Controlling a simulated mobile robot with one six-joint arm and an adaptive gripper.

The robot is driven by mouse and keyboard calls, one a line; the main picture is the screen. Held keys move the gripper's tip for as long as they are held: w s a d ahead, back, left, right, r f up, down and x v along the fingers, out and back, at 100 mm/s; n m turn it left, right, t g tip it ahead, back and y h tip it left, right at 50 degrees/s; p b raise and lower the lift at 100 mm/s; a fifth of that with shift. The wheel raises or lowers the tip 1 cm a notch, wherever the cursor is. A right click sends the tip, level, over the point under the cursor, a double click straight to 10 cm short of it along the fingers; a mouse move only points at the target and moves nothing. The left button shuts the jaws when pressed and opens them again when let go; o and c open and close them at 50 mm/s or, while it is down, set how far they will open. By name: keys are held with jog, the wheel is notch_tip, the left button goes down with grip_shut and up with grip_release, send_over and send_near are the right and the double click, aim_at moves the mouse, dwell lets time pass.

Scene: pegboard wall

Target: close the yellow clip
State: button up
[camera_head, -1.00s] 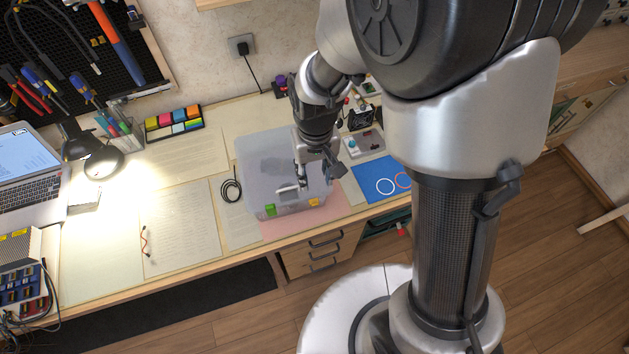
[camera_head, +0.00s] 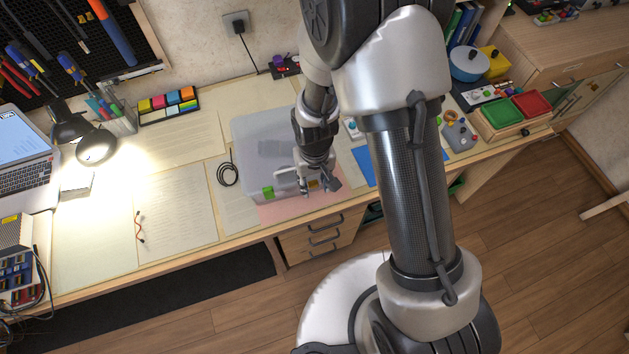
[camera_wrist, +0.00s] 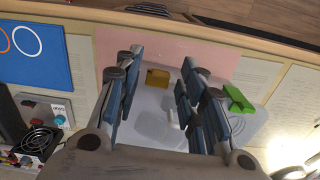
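A translucent grey plastic box (camera_head: 255,128) with a lid stands on the bench. The yellow clip (camera_wrist: 157,78) is on its front edge; in the wrist view it shows between my fingers, nearer the left one. In the head view my gripper mostly hides it. Whether it stands open or shut, I cannot tell. A green clip (camera_head: 267,192) is farther left on the same edge; it also shows in the wrist view (camera_wrist: 238,99), right of my fingers. My gripper (camera_wrist: 162,62) is open and empty, pointing down at the box's front edge. Contact with the clip cannot be made out.
A pink mat (camera_head: 283,210) lies under the box's front. A lit lamp (camera_head: 96,147) stands far left.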

aim_at(312, 181)
jog(key=shift+c, duration=0.4)
grip_shut()
jog(key=shift+w+a+r+g+p, duration=0.1)
jog(key=shift+w+r+g+p, duration=0.2)
jog(key=shift+w+g+p, duration=0.45)
jog(key=shift+w+a+f+g+h+p, duration=0.1)
jog(key=shift+w+g+h+p, duration=0.2)
jog(key=shift+g, duration=0.45)
jog(key=shift+w+a+f+g+h+p, duration=0.1)
jog(key=shift+w+g+h+p, duration=0.1)
jog(key=shift+w+g+p, duration=0.35)
jog(key=shift+s, duration=0.15)
jog(key=shift+o, duration=0.4)
grip_release()
jog(key=shift+r, duration=0.1)
